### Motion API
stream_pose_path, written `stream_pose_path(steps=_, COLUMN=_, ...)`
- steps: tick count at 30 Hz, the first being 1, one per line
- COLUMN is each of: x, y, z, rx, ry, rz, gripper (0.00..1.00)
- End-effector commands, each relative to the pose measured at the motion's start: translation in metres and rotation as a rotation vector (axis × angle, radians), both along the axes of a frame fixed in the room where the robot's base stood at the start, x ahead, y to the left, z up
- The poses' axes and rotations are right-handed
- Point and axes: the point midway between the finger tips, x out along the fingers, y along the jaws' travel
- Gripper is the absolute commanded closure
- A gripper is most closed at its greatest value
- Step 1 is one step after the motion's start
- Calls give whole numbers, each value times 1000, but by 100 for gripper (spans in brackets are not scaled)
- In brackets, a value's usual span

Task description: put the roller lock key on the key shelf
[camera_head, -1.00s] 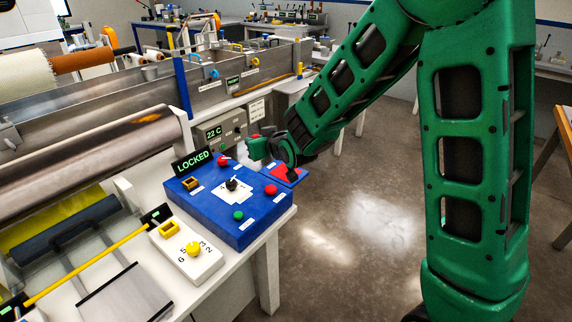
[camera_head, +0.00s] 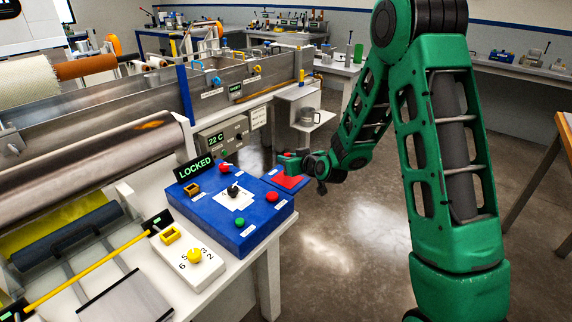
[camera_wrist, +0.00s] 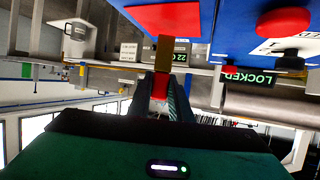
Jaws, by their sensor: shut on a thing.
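The roller lock key shows in the wrist view as a brass block (camera_wrist: 172,53) with a red part between the fingertips. My gripper (camera_wrist: 160,88) is shut on the red part, and the brass part points away from the hand. In the head view my gripper (camera_head: 286,162) is close to the key shelf, a small blue ledge with a red pad (camera_head: 287,181) at the far right side of the blue control box. The pad also shows at the top of the wrist view (camera_wrist: 168,17). The key is hard to make out in the head view.
The blue control box (camera_head: 250,232) carries red and green buttons and a black knob. A LOCKED sign (camera_head: 194,169) stands behind it. A white plate with a yellow knob (camera_head: 190,262) lies in front. A steel trough runs behind; open floor lies right.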

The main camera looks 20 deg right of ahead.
Motion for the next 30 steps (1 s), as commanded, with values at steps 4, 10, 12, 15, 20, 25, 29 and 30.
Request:
stream_pose_path(steps=4, x=0, y=0, z=-16, rx=-1, ry=1, rz=-1, gripper=100)
stream_pose_path(steps=10, x=0, y=0, z=-16, rx=-1, ry=-1, rz=-1, gripper=100)
stream_pose_path(steps=12, x=0, y=0, z=-17, rx=-1, ry=0, rz=0, gripper=100)
stream_pose_path(steps=15, x=0, y=0, z=-18, rx=0, ry=0, rz=0, gripper=75)
stream_pose_path(steps=20, x=0, y=0, z=-18, rx=-1, ry=0, rz=0, gripper=63)
stream_pose_path(steps=25, x=0, y=1, z=-18, rx=-1, ry=0, rz=0, gripper=63)
stream_pose_path(steps=29, x=-4, y=-1, z=-14, rx=0, ry=0, rz=-1, gripper=63)
stream_pose_path(steps=30, x=-8, y=-2, z=-12, rx=0, ry=0, rz=-1, gripper=63)
